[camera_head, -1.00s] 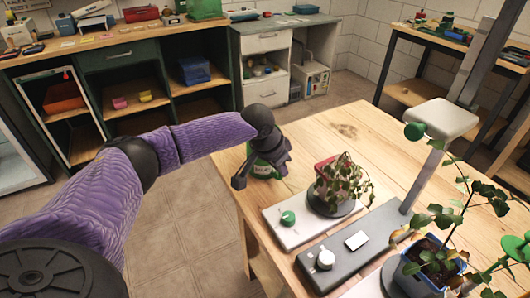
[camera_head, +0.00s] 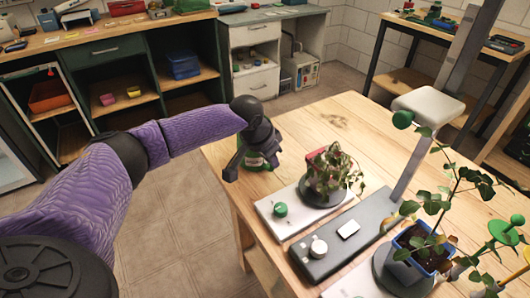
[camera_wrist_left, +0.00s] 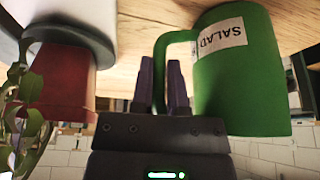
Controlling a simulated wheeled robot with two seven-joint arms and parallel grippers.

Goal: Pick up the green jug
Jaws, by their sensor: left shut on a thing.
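The green jug (camera_head: 255,161) is at the table's near left corner in the head view, mostly covered by my left gripper (camera_head: 240,163). In the left wrist view the jug (camera_wrist_left: 245,85) shows large and upside down, with a white label reading "SALAD". There my left gripper (camera_wrist_left: 166,80) has its two fingers on either side of the jug's handle (camera_wrist_left: 160,52), shut on it. The jug looks upright in the room. I cannot tell whether its base touches the wooden table (camera_head: 310,125). My right gripper is not in view.
A plant in a red pot (camera_wrist_left: 58,80) stands close beside the gripper, on a white device (camera_head: 272,222). A grey box with a knob (camera_head: 318,250) lies nearer. A plant in a blue pot (camera_head: 408,262) is at the right. The tabletop behind the jug is clear.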

